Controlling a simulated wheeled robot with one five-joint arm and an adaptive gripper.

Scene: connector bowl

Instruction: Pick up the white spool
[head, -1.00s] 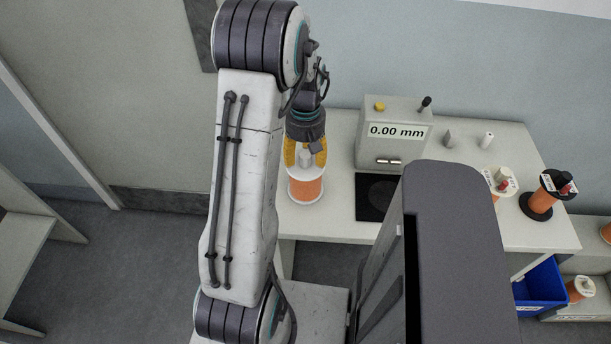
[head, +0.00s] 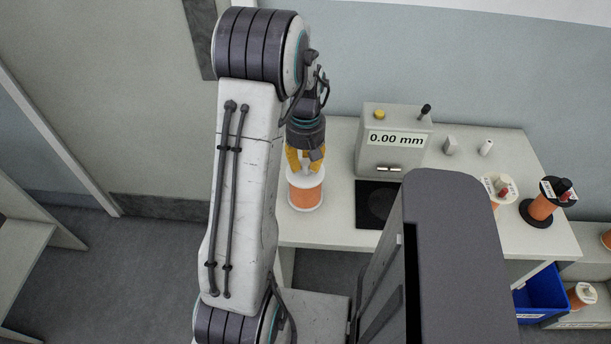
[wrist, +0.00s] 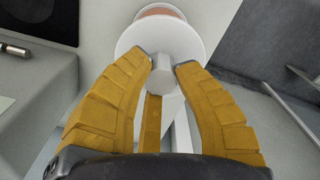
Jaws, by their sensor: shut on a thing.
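The white spool (head: 306,194), with white flanges and an orange winding, stands upright at the left part of the table. My gripper (head: 304,167) is above it, with its yellow fingers shut on the spool's top knob. In the wrist view the fingertips of my gripper (wrist: 163,66) press on both sides of the pale knob, and the white flange of the spool (wrist: 185,37) shows beyond them. Most of the orange winding is hidden in the wrist view. I cannot tell whether the spool's base is clear of the table.
A grey gauge (head: 388,153) reading "0.00 mm" stands right of the spool, with a black plate (head: 365,208) before it. A black-flanged spool (head: 545,199) and a white-topped spool (head: 493,187) stand at the table's right. A blue bin (head: 541,296) sits below.

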